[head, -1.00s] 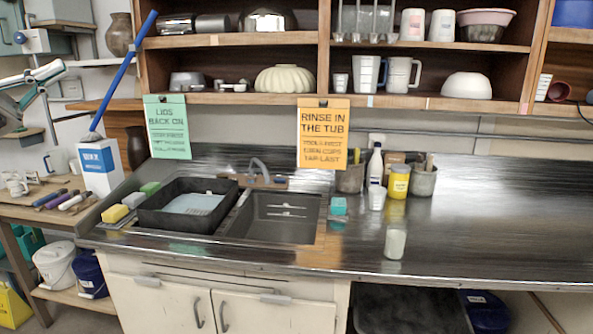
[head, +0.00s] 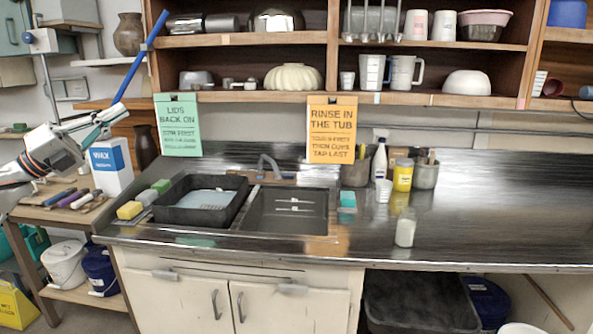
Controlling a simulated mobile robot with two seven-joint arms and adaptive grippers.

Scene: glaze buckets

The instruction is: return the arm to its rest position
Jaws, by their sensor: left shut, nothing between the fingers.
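My left arm comes in from the left edge of the head view. Its gripper (head: 109,117) is shut and empty, with the fingertips pointing right. In the picture it lies just above the white and blue wax box (head: 113,172) and crosses in front of the lower part of a blue pole (head: 138,65). Whether it touches either one cannot be told. My right gripper is not in view.
A side table (head: 60,214) with several dark-handled tools stands below the arm. A metal counter (head: 480,220) holds a black tub (head: 170,208), a sink, sponges, bottles and a clear jar (head: 405,228). Shelves (head: 240,40) hang above. The counter's right side is clear.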

